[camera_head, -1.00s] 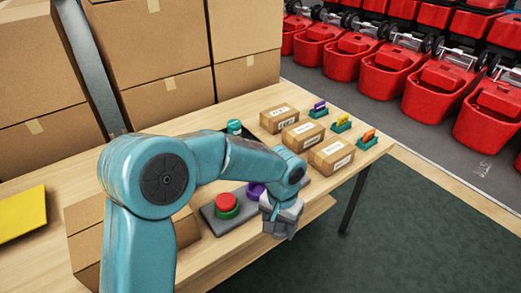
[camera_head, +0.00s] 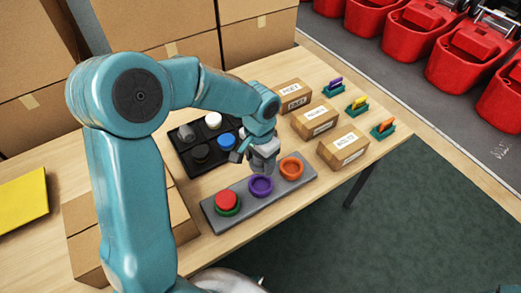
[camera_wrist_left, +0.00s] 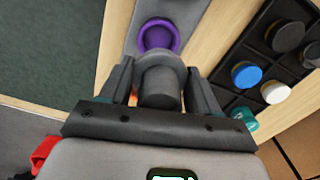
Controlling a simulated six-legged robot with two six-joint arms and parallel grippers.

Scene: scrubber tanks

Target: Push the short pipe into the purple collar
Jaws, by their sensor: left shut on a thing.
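My left gripper (camera_head: 262,160) is above the grey plate (camera_head: 224,207), just behind the purple collar (camera_head: 261,185) in the head view. In the left wrist view its fingers (camera_wrist_left: 160,90) are shut on a grey short pipe (camera_wrist_left: 160,80). The purple collar (camera_wrist_left: 158,36) shows just beyond the pipe there, and the pipe overlaps its near edge in the picture. I cannot tell whether they touch. The collar looks empty. In the head view the gripper mostly hides the pipe. My right gripper is not in view.
A black tray (camera_head: 181,155) with several round pieces lies behind. Labelled cartons (camera_head: 343,149) stand to the right. Large boxes line the back.

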